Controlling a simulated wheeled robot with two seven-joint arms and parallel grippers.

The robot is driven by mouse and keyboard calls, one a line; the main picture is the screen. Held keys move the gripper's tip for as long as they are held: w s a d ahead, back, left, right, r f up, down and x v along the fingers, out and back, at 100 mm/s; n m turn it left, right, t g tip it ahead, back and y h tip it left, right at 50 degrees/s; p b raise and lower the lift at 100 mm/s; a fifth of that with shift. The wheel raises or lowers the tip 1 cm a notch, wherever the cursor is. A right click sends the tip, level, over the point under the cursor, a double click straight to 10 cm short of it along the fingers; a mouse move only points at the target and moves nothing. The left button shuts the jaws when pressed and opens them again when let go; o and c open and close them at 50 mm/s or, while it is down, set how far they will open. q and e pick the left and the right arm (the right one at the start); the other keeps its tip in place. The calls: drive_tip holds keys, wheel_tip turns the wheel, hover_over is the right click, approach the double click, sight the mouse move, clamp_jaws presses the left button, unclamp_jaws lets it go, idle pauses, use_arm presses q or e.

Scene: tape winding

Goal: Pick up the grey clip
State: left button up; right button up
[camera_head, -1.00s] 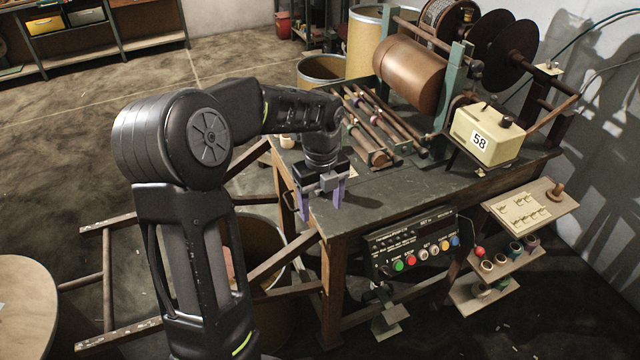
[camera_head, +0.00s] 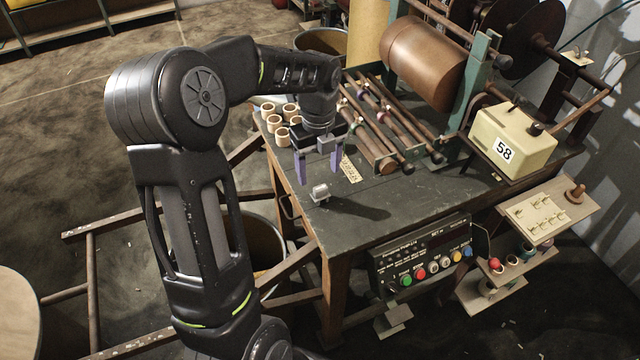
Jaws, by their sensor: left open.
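The grey clip (camera_head: 320,193) is a small light-grey block lying on the dark table top (camera_head: 408,209), near its left front corner. My left gripper (camera_head: 318,176) points down with its two purple fingers apart and empty. It is just behind and above the clip in the picture. The clip is fully visible and nothing touches it. My right gripper does not show.
Several cardboard rings (camera_head: 282,137) stand behind the gripper at the table's left edge. A paper tag (camera_head: 350,168) and long rods (camera_head: 375,135) lie to its right. A cream box marked 58 (camera_head: 513,140) and a copper drum (camera_head: 425,55) stand further right.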

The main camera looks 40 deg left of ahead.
sight(320, 188)
use_arm(q)
drive_tip(key=shift+s+d, duration=0.1)
drive_tip(key=shift+f, duration=1.3)
drive_tip(key=shift+f, duration=0.1)
wheel_tip(320, 188, down, 5)
drive_tip(key=shift+d+f+p, duration=0.1)
drive_tip(key=shift+p, duration=0.7)
drive_tip(key=shift+c, duration=0.4)
drive_tip(key=c, duration=1.3)
